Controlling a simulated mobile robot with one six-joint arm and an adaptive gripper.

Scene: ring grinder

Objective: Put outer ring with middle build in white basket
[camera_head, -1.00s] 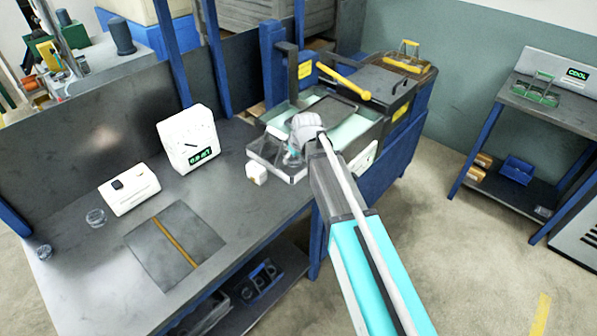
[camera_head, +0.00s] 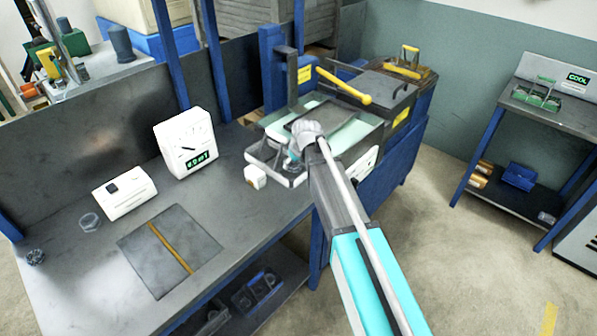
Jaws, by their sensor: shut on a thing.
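My arm reaches to the grinder's front, where my gripper (camera_head: 291,160) is low over a shallow tray with a pale rim (camera_head: 297,181). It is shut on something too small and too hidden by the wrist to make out. I cannot tell whether the held thing touches the tray, or whether this tray is the white basket. A ring-like part (camera_head: 90,221) lies on the bench beside the small white device. A darker ring-like part (camera_head: 36,257) lies near the bench's left edge. I cannot tell which kind of ring either is.
The grey bench (camera_head: 75,290) carries a white gauge with a green display (camera_head: 186,142), a white device (camera_head: 125,192) and a dark mat (camera_head: 168,250). A yellow lever (camera_head: 345,86) crosses the grinder. A yellow-handled carrier (camera_head: 405,64) stands behind; a green-handled one (camera_head: 540,96) stands on the right table.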

